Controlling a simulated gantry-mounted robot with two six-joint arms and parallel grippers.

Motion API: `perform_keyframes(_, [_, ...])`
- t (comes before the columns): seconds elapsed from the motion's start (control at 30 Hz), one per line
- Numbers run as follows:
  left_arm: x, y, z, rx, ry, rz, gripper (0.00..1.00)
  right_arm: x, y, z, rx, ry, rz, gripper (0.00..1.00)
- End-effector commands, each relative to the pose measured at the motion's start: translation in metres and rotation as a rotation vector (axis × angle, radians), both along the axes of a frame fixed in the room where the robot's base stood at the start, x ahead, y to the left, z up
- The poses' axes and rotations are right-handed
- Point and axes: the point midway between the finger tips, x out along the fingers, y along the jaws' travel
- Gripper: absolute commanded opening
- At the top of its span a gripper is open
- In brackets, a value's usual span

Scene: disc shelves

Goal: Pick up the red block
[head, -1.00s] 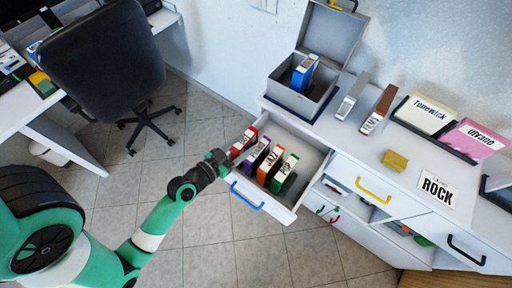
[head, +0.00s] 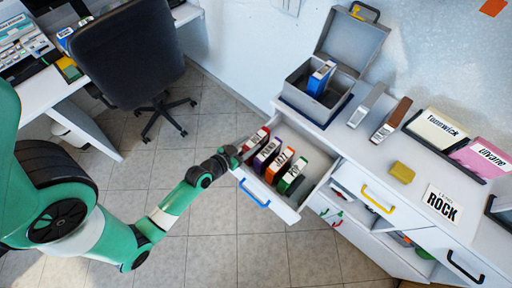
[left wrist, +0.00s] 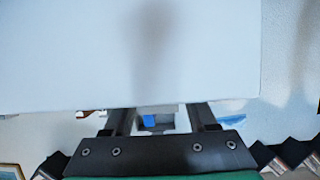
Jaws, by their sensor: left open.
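The red block (head: 254,144) is a slim, case-like piece with a pale label side. It stands at the left end of a row in the open drawer (head: 291,213). My left gripper (head: 233,154) is at the drawer's left edge, right beside the red block; its fingertips are small and partly hidden there. In the left wrist view, the two dark fingers (left wrist: 160,118) are apart, with a small blue patch visible between them. A large, close white surface fills the top of that view; I cannot tell what it is. My right gripper is not in view.
Purple (head: 267,155), orange (head: 279,165) and green (head: 292,176) blocks stand beside the red one. The drawer has a blue handle (head: 253,193). An open grey box (head: 312,101) with a blue block (head: 321,78) sits on the counter. The drawer's right part is free.

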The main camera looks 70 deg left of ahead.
Motion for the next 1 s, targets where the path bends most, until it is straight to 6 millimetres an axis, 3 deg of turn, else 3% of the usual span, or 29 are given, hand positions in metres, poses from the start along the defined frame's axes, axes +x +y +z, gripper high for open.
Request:
perform_keyframes(0.2, [0.031,0.013,-0.014,0.002,-0.002,0.0,0.57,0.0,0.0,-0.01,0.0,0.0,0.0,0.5])
perform_keyframes(0.47, [0.035,0.015,-0.015,0.001,0.0,0.0,0.57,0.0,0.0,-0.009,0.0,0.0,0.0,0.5])
perform_keyframes(0.8, [0.034,0.015,-0.015,0.001,0.0,0.0,0.0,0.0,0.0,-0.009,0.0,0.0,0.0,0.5])
perform_keyframes(1.0, [0.035,0.015,-0.015,0.001,0.0,0.0,0.0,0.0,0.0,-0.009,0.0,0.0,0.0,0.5])
